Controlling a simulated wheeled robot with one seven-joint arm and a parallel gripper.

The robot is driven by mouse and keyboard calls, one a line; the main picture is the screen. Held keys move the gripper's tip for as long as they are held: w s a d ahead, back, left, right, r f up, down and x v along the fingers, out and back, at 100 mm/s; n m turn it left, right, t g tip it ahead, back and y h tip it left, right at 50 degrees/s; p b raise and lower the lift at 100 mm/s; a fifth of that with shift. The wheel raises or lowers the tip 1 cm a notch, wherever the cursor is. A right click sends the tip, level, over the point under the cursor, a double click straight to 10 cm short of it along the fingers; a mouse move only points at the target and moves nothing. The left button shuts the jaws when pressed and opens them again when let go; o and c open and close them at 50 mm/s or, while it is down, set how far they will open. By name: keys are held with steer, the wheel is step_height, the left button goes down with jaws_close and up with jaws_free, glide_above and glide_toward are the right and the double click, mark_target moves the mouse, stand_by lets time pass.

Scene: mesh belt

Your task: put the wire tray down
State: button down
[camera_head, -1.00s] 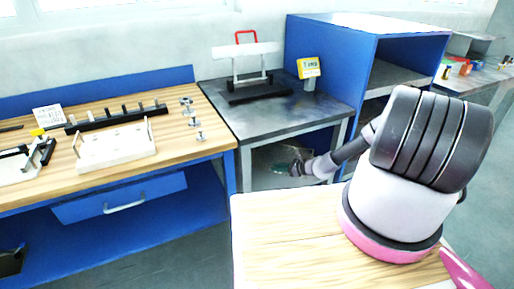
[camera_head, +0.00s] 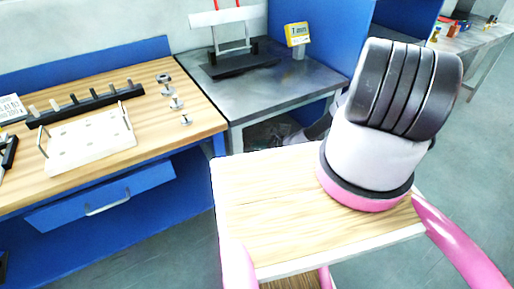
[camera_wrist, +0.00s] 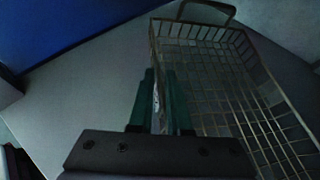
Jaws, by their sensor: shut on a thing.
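The wire tray (camera_wrist: 222,88) is a metal mesh basket with a looped handle at its far end, filling the right half of the wrist view. My gripper (camera_wrist: 165,85) has green fingers, shut on the tray's left side wall. The tray looks empty. A plain grey surface (camera_wrist: 90,85) lies below it; I cannot tell whether the tray touches it.
A blue panel (camera_wrist: 70,25) stands at the left in the wrist view. In the head view, a wood-topped blue bench (camera_head: 180,125) with a white pegged plate (camera_head: 90,142) is at left. A yellow sign (camera_head: 297,33) and a black-based stand (camera_head: 240,64) occupy the grey table.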

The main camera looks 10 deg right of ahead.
step_height(320, 180, down, 2)
steer(key=c, duration=0.8)
jaws_free()
steer(key=shift+c, duration=0.2)
steer(key=shift+d, duration=0.1)
steer(key=v, duration=1.2)
steer(key=shift+s, duration=0.1)
